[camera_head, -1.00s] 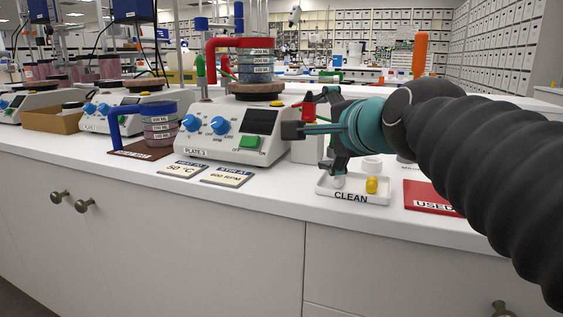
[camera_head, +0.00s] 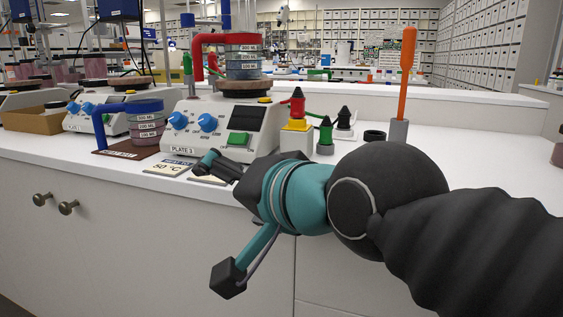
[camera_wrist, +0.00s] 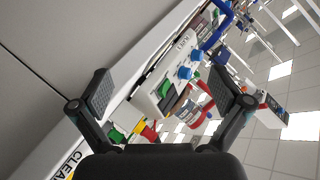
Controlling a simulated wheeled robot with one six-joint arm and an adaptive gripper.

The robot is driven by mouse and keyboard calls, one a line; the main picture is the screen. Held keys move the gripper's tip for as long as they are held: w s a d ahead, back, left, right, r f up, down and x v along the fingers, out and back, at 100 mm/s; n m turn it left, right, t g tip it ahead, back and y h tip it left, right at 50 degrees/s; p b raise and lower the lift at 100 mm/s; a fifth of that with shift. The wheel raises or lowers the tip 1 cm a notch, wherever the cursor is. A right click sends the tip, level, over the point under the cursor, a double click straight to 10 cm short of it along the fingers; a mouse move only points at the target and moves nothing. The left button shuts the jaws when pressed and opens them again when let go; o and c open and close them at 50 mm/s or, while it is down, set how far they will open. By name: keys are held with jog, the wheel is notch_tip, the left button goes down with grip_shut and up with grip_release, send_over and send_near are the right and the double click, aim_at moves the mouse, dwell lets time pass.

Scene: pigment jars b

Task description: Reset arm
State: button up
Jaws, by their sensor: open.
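My gripper (camera_head: 217,222) is open and empty in the head view. One finger is up by the counter's front edge and the other hangs lower in front of the cabinet. The wrist view shows both fingers of my gripper (camera_wrist: 160,94) spread wide with nothing between them. Behind that gap is the hotplate labelled PLATE 3 (camera_head: 205,142), which also shows tilted in the wrist view (camera_wrist: 146,101). The CLEAN tray (camera_wrist: 62,166) shows only in part at the lower left of the wrist view. My arm hides that part of the counter in the head view.
More jars (camera_head: 147,126) with a blue handle stand at left. An orange-handled tool stands in a grey holder (camera_head: 398,133). Red, green and black droppers stand near it.

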jog(key=s+d+f+g+h+p, duration=0.1)
jog(key=d+f+g+h, duration=0.2)
jog(key=d+f, duration=0.5)
jog(key=d+f+g+h+p, duration=0.1)
jog(key=d+f+g+h, duration=0.2)
jog(key=f, duration=0.8)
jog(key=s+d+f+n+h, duration=0.1)
jog(key=s+d+f, duration=0.1)
jog(key=d, duration=0.3)
jog(key=s+d+f+n+h+b, duration=0.1)
jog(key=s+d+f, duration=0.1)
jog(key=d, duration=0.3)
jog(key=shift+s+d+f+t+h, duration=0.3)
jog(key=shift+d+f+t, duration=0.1)
jog(key=shift+f, duration=0.4)
